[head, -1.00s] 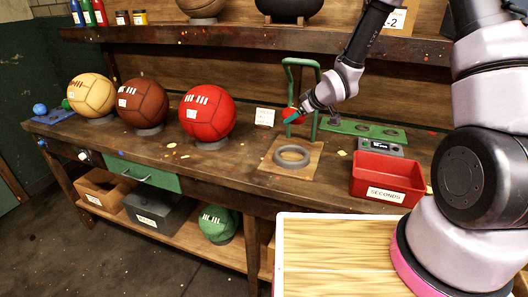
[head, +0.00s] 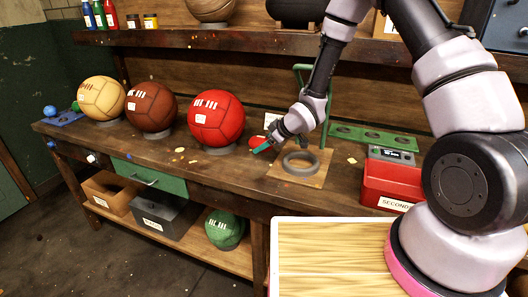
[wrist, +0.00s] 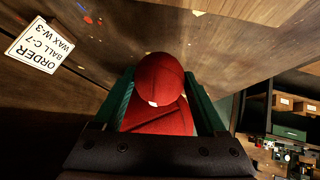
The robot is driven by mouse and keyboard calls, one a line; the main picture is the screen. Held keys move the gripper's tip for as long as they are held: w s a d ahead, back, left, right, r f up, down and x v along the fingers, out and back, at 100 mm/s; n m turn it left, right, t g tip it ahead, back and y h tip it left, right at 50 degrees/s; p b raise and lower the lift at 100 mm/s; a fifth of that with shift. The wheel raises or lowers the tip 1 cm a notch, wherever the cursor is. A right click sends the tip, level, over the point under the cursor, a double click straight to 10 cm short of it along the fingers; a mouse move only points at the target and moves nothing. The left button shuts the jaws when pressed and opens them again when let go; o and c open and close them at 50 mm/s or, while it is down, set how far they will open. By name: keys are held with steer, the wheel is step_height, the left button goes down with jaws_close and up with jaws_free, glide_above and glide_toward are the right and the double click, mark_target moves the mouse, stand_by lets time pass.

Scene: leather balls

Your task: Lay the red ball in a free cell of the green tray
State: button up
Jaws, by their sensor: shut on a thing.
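My gripper (head: 260,146) is shut on the small red ball (wrist: 158,82), which sits between the green fingers in the wrist view. In the head view only a sliver of red shows at the fingertips, over the bench near the ring stand's left side. The green tray (head: 357,133) lies at the back of the bench, to the right of and behind my gripper. It has a row of round dark cells, and those I can see look empty.
A grey ring on a wooden board (head: 310,178) lies just right of my gripper, with a green frame (head: 300,75) behind it. A red crate (head: 388,184) stands at right. A large red ball (head: 216,117) stands close on the left. An order card (wrist: 40,45) stands nearby.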

mark_target(264, 151)
steer(key=shift+f, duration=1.6)
steer(key=o, duration=1.4)
steer(key=shift+f, duration=0.15)
